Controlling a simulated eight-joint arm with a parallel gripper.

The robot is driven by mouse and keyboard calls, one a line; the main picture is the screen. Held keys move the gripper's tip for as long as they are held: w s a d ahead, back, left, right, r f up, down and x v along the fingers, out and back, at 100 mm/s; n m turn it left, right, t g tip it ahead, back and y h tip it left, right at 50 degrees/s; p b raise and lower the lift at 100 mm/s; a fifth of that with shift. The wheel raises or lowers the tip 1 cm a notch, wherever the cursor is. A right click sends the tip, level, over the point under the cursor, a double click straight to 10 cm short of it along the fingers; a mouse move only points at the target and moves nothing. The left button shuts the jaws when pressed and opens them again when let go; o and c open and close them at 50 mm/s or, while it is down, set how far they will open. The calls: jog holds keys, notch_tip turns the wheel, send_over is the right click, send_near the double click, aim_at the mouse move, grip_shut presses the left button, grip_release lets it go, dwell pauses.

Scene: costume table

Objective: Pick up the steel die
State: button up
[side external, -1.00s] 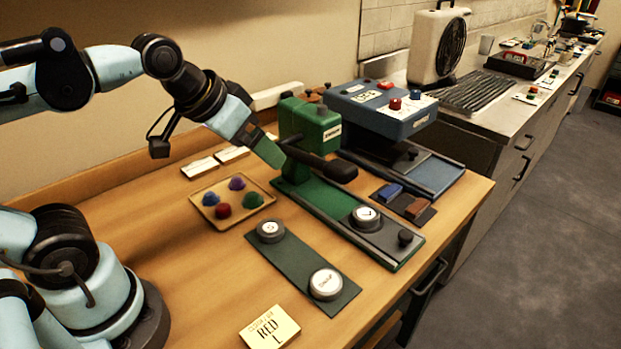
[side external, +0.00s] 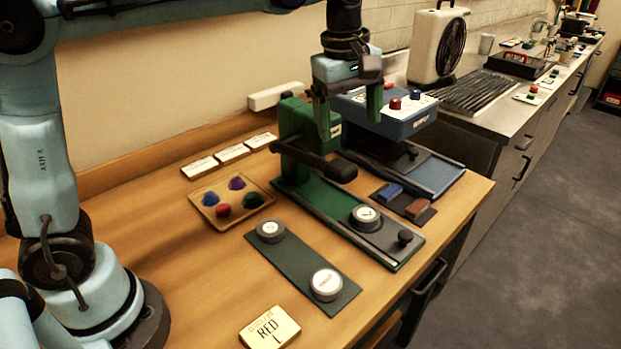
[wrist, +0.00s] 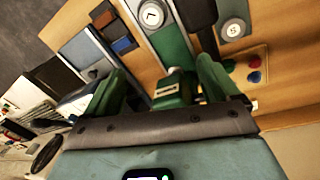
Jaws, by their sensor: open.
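Three round grey dies with white tops show in the side view. One die (side external: 365,217) sits on the grey slide of the green press (side external: 310,125). A second die (side external: 270,230), marked S, lies at the far end of a dark green mat (side external: 297,258). A third die (side external: 326,284) lies at the mat's near end. I cannot tell which is the steel one. My gripper (side external: 348,112) is open and empty, above and behind the press, apart from all dies. The wrist view shows the die on the slide (wrist: 152,14) and the S die (wrist: 234,30) beyond the fingers.
The green press has a dark lever (side external: 325,165) sticking out forward. A blue machine (side external: 385,108) stands right of it. A tray (side external: 246,211) of coloured domes is left. A card reading RED L (side external: 270,327) lies in front. Blue and brown blocks (side external: 389,191) sit right of the press.

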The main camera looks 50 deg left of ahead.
jog(key=w+d+f+n+g, duration=0.2)
jog(key=w+d+f+n, duration=0.1)
jog(key=w+n, duration=0.1)
send_over(366, 214)
notch_tip(366, 214, down, 4)
jog(key=f, duration=0.7)
jog(key=shift+a+f, duration=0.2)
jog(key=shift+f, duration=0.2)
jog(key=shift+d+f, duration=0.2)
jog(key=shift+f, duration=2.5)
jog(key=c, duration=1.4)
jog(key=shift+r, duration=0.15)
